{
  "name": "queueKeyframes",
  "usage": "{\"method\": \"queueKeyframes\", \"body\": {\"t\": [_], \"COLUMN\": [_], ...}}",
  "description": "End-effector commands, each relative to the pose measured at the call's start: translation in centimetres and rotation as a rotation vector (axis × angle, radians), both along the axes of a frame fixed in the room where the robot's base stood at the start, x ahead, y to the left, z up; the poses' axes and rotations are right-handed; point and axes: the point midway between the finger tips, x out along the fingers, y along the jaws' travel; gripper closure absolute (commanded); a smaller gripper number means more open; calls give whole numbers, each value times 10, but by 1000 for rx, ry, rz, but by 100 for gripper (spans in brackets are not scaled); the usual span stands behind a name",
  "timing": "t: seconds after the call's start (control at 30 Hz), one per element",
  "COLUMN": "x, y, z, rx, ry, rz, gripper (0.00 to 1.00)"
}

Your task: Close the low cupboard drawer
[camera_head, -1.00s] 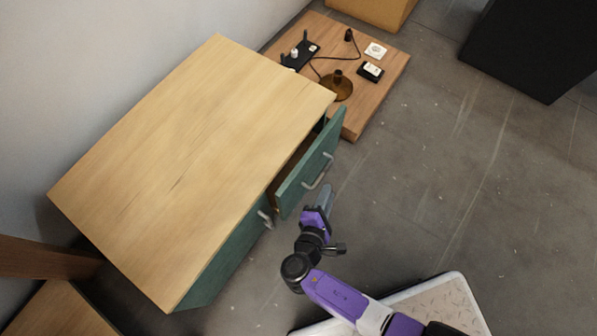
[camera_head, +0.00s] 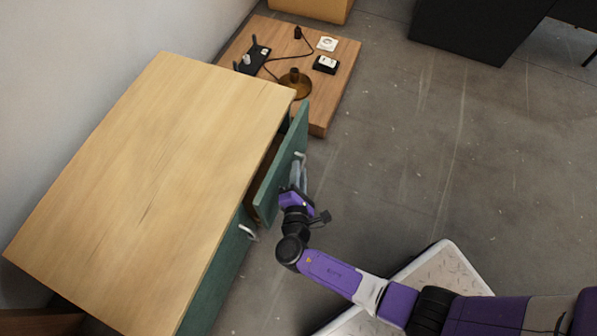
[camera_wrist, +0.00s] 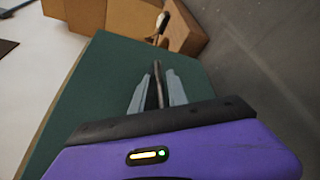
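The low cupboard (camera_head: 150,170) has a light wood top and green fronts. Its far drawer (camera_head: 283,168) is pulled out, with a gap showing between its green front and the cupboard. The drawer's metal handle (camera_head: 304,172) is on its outer face. My gripper (camera_head: 298,177) is at this handle, in front of the drawer. In the wrist view, the two grey fingers (camera_wrist: 158,88) are apart, with a thin bar, seemingly the handle, between them over the green drawer front (camera_wrist: 100,85). I cannot tell whether either finger touches it.
A second handle (camera_head: 248,233) is on the nearer green front.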

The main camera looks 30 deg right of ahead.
Motion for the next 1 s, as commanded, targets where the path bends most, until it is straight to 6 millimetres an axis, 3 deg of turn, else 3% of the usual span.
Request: {"method": "queueKeyframes", "body": {"t": [0.17, 0.3, 1.0], "x": [0, 0, 0], "y": [0, 0, 0], "z": [0, 0, 0], "rx": [0, 0, 0], "ry": [0, 0, 0], "rz": [0, 0, 1], "gripper": [80, 100, 100]}}
